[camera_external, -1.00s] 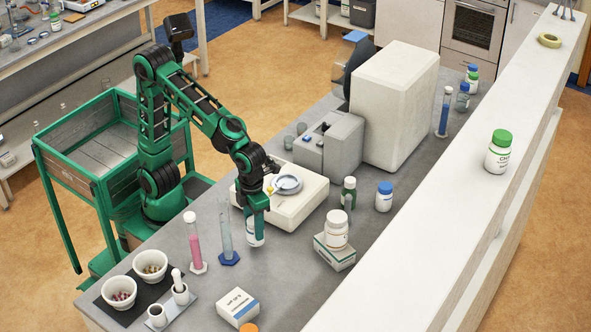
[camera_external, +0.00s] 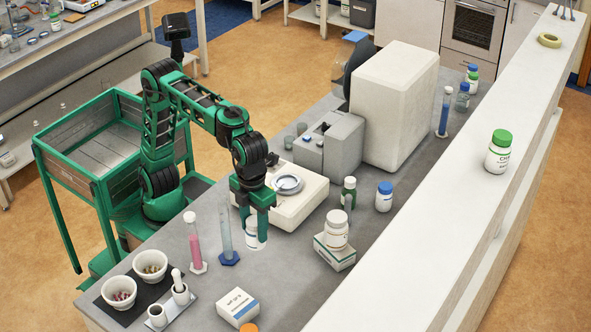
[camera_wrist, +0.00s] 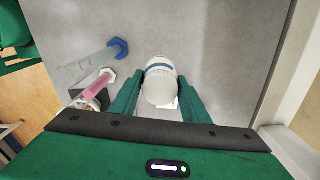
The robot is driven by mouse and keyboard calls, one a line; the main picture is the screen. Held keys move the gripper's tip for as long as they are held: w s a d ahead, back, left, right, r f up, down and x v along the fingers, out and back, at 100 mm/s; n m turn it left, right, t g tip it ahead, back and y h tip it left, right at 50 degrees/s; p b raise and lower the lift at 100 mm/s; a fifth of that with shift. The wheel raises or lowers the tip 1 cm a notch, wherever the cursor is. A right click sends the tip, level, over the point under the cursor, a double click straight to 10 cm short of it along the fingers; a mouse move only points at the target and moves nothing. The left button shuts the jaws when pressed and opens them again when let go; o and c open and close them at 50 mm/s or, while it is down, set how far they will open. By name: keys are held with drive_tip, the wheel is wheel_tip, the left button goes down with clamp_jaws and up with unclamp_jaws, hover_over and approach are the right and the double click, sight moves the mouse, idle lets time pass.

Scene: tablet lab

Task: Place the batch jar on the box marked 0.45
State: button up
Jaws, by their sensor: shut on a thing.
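My gripper (camera_external: 254,208) points down over the bench and is shut on a white jar (camera_external: 255,235). In the wrist view the jar (camera_wrist: 160,83) has a blue band and sits between my green fingers. A white box (camera_external: 238,306) with a blue edge and small print lies at the front of the bench, nearer the camera than the jar. A second box (camera_external: 334,257) lies to the right, with a white jar (camera_external: 336,230) standing on it. I cannot read a 0.45 on either box.
A pink cylinder (camera_external: 194,244) and a blue-footed cylinder (camera_external: 226,232) stand just left of the jar. Bowls, a mortar and an orange cap (camera_external: 249,328) are at the front. A balance (camera_external: 298,205) is behind. The bench between the two boxes is clear.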

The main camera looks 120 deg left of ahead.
drive_tip(key=shift+w+d+r, duration=0.1)
drive_tip(key=shift+w+d, duration=0.15)
drive_tip(key=shift+d, duration=0.25)
drive_tip(key=shift+w+d+r, duration=0.1)
drive_tip(key=shift+w+d, duration=0.15)
drive_tip(key=shift+d, duration=0.2)
hover_over(237, 304)
wheel_tip(237, 304, down, 7)
drive_tip(key=shift+f, duration=1.95)
drive_tip(key=shift+f, duration=0.1)
drive_tip(key=o, duration=1.1)
wheel_tip(237, 304, up, 12)
